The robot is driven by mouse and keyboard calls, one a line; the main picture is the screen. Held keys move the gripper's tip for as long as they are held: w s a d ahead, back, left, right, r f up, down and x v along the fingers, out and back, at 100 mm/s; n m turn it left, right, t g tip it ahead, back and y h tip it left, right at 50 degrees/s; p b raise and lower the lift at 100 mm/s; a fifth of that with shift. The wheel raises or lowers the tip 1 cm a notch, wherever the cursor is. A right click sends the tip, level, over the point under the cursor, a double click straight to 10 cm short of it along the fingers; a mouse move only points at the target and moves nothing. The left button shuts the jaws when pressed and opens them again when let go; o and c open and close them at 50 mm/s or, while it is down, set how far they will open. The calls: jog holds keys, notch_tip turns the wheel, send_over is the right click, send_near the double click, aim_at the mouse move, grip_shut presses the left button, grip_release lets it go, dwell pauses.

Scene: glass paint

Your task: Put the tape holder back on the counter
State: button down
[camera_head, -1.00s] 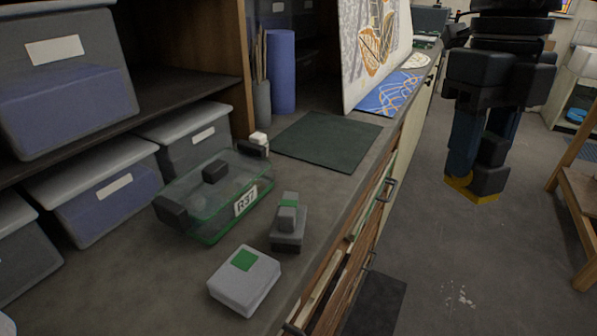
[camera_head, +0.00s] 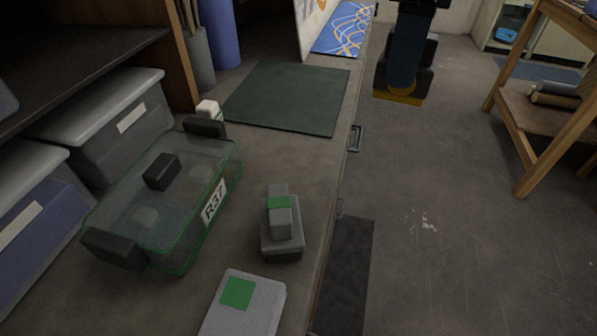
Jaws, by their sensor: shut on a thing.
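My gripper (camera_head: 406,62) hangs at the top of the view, past the right edge of the counter, with the floor behind it. Its upper part is cut off by the frame. It is shut on a dark blocky thing with a yellow base, which I take to be the tape holder (camera_head: 400,98); the fingers hide part of it. The holder looks upright and clear of the counter. The grey counter (camera_head: 245,215) runs from the bottom left up to the top.
On the counter are a green-tinted clear box (camera_head: 150,215) marked R37, a grey stepped block (camera_head: 283,235) with a green band, a pale box (camera_head: 262,305) with a green patch, and a bare dark green mat (camera_head: 290,98). Storage bins (camera_head: 105,115) line the left. A wooden table (camera_head: 530,130) stands right.

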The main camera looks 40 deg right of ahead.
jog(key=shift+s+a+n, duration=0.1)
jog(key=shift+a+n, duration=0.1)
jog(key=shift+n, duration=0.4)
jog(key=w+a+f, duration=0.2)
jog(key=a, duration=0.1)
jog(key=w+a+f+p, duration=0.1)
jog(key=w+a+f, duration=0.1)
jog(key=a, duration=0.1)
jog(key=w+a+f+p, duration=0.1)
jog(key=a+f, duration=0.2)
jog(key=shift+w+a, duration=0.4)
jog(key=shift+f+p, duration=0.5)
jog(key=shift+f, duration=1.45)
jog(key=shift+f, duration=0.15)
jog(key=c, duration=0.7)
grip_release()
jog(key=shift+o, duration=0.2)
notch_tip(320, 180, up, 12)
jog(key=shift+r+b, duration=0.2)
jog(key=shift+b, duration=0.25)
